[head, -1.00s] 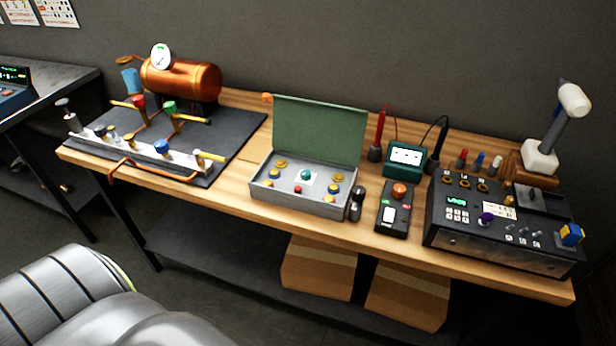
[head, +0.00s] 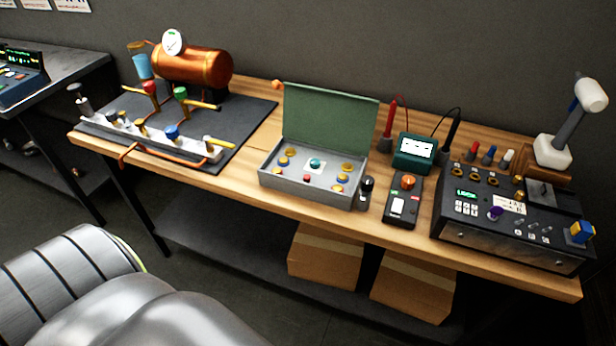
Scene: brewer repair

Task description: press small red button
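A grey box (head: 312,192) with a raised green lid (head: 330,120) stands open in the middle of the wooden workbench in the head view. Inside it is a small red button (head: 307,178) near the front, among several yellow and blue buttons and a teal button (head: 315,163) in the middle. To its right, a black handheld device (head: 402,212) carries an orange knob (head: 408,182) and a white switch; small red marks there are too small to make out. Neither of my grippers is in view.
A copper boiler (head: 190,67) and a valve manifold (head: 150,138) stand on a dark mat at the left. A black control panel (head: 500,235) and a hammer (head: 572,118) are at the right. Cardboard boxes (head: 325,255) sit on the lower shelf.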

